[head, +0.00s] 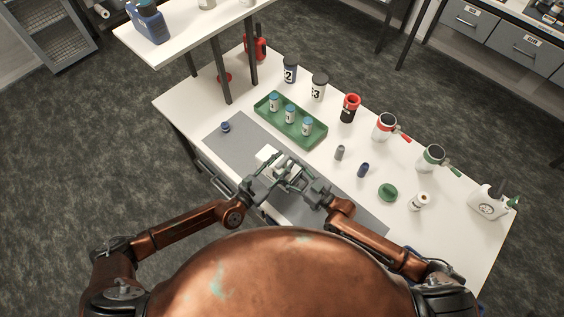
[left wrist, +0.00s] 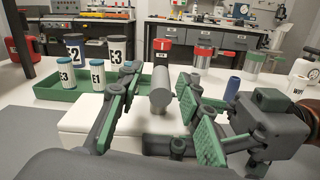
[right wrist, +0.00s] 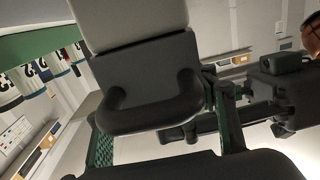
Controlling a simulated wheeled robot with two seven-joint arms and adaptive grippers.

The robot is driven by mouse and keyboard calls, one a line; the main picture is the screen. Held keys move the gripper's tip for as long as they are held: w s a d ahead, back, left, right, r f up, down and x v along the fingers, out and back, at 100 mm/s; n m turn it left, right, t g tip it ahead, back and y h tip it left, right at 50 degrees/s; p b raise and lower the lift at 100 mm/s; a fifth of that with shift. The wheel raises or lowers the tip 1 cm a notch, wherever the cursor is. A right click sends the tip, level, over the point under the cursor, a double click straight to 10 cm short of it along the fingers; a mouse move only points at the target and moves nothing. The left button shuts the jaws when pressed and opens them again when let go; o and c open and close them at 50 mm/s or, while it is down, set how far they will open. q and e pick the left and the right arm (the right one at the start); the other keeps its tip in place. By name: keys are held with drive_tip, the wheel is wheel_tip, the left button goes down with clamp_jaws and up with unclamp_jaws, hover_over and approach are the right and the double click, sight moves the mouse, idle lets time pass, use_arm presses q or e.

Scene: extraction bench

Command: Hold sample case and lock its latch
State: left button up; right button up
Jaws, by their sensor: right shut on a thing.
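The white sample case (head: 266,154) lies on the grey mat, partly hidden by my grippers. The left wrist view shows its pale top (left wrist: 85,118), and the right wrist view shows its dark handle (right wrist: 150,121) close up. My right gripper (head: 301,181) is shut on the handle, with a finger at either side of it in the right wrist view. My left gripper (head: 279,173) is over the case close to the right one. Its fingers (left wrist: 160,108) are apart with nothing visibly gripped. I cannot make out the latch or its position.
A green tray (head: 270,120) with several white bottles stands behind the case. A grey vial (head: 340,153), a blue vial (head: 363,170) and a green lid (head: 388,193) stand to the right. A raised shelf (head: 185,45) is at the back left. The mat's left part is mostly clear.

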use_arm(q)
drive_tip(key=shift+c, duration=0.7)
clamp_jaws()
